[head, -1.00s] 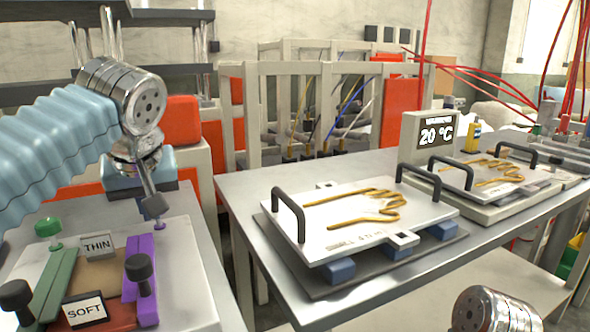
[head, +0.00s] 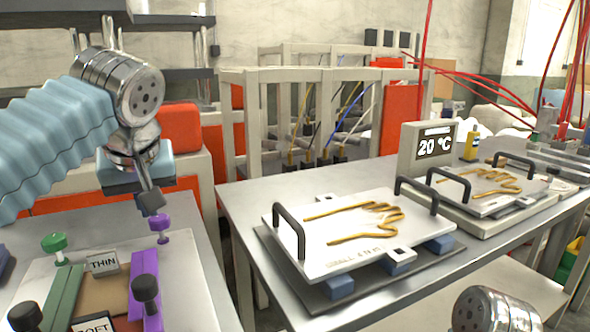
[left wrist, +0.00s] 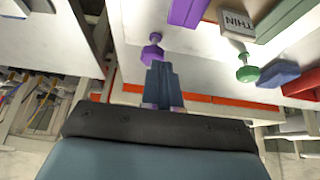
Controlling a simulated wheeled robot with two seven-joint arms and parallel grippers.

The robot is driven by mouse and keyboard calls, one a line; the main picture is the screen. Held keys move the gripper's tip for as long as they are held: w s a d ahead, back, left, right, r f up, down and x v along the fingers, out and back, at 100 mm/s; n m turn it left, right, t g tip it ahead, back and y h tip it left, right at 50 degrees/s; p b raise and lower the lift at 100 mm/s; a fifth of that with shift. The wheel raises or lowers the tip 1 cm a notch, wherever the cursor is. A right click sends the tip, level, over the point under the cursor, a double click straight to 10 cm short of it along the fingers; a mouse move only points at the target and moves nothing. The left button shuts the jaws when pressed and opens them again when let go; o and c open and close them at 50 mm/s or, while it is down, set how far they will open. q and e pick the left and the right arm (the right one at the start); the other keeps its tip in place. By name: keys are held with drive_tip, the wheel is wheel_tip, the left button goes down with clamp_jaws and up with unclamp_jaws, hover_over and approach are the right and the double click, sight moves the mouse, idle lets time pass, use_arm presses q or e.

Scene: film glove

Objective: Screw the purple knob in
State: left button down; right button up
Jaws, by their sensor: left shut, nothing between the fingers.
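The purple knob (head: 160,223) stands on a short stem at the far end of the purple bar (head: 146,276), by the white plate's edge. Its round head and stem also show in the left wrist view (left wrist: 152,52). My left gripper (head: 152,203) is shut and empty. Its dark fingertips (left wrist: 160,72) are very close to the knob's head. I cannot tell whether they touch it. The head view shows a silver joint of my right arm at the bottom right, but not that gripper.
A green knob (head: 54,243), green bar (head: 62,297), THIN block (head: 103,264), SOFT block (head: 93,325) and black knobs (head: 145,288) sit on the left bench. A metal table (head: 232,205) to the right holds plates with yellow hand outlines and a 20 °C display (head: 434,146).

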sight(161, 222)
use_arm(q)
drive_tip(key=shift+r, duration=0.95)
drive_tip(key=a+f+m+h, duration=0.1)
drive_tip(key=m+h, duration=0.1)
drive_tip(key=m, duration=0.2)
drive_tip(key=a+f+m+h, duration=0.1)
drive_tip(key=f+m+h, duration=0.1)
drive_tip(key=m, duration=0.2)
drive_tip(key=a+f+m+h+b, duration=0.1)
drive_tip(key=f+m, duration=0.1)
drive_tip(key=m, duration=0.2)
drive_tip(key=shift+w+a+h, duration=0.25)
drive_tip(key=shift+w+h, duration=0.15)
drive_tip(key=shift+f+b, duration=0.5)
drive_tip(key=shift+f, duration=0.05)
drive_tip(key=shift+w+d, duration=0.1)
drive_tip(key=shift+w, duration=0.1)
